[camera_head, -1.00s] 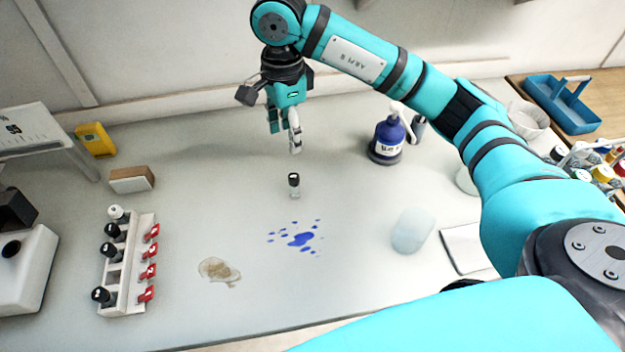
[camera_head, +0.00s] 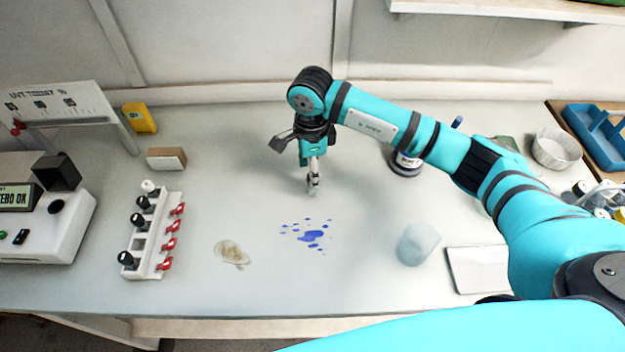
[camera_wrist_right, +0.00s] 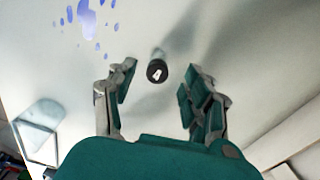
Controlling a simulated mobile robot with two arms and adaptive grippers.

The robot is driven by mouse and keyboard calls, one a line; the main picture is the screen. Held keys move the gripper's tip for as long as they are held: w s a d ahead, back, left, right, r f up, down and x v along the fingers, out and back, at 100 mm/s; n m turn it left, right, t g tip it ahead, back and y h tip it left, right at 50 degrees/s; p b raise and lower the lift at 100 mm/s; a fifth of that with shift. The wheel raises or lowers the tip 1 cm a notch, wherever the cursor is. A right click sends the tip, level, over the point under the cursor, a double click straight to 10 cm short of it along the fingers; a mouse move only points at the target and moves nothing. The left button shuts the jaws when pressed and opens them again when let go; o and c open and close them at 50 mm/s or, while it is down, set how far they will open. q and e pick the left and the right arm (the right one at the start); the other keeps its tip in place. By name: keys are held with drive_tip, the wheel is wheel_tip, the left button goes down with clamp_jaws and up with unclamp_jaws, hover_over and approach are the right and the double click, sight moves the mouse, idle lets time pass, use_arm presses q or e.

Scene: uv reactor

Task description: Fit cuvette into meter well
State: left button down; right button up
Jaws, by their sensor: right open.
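A small cuvette with a black cap marked with a light symbol (camera_wrist_right: 157,72) stands on the bench in the right wrist view. My right gripper (camera_wrist_right: 156,86) is open, with a finger on each side of the cuvette and visible gaps to it. In the head view the right gripper (camera_head: 313,184) points down at the bench behind the blue spill, and its fingers mostly hide the cuvette. The white meter (camera_head: 60,235) is at the far left with a display reading ZERO OK and a dark round opening (camera_head: 56,207) on top. My left gripper is not in view.
A brown-and-white block (camera_head: 166,158), brown stain (camera_head: 232,253), blue spill (camera_head: 312,236), and translucent cup (camera_head: 418,244) are on the bench.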

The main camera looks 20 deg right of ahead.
drive_tip(key=f+p, duration=0.1)
drive_tip(key=f, duration=0.1)
drive_tip(key=f+p, duration=0.1)
drive_tip(key=f, duration=0.1)
drive_tip(key=shift+s+d+f+p, duration=0.1)
drive_tip(key=shift+s+f+p, duration=0.1)
drive_tip(key=shift+p, duration=0.15)
drive_tip(key=shift+f, duration=0.4)
clamp_jaws()
drive_tip(key=shift+r, duration=0.15)
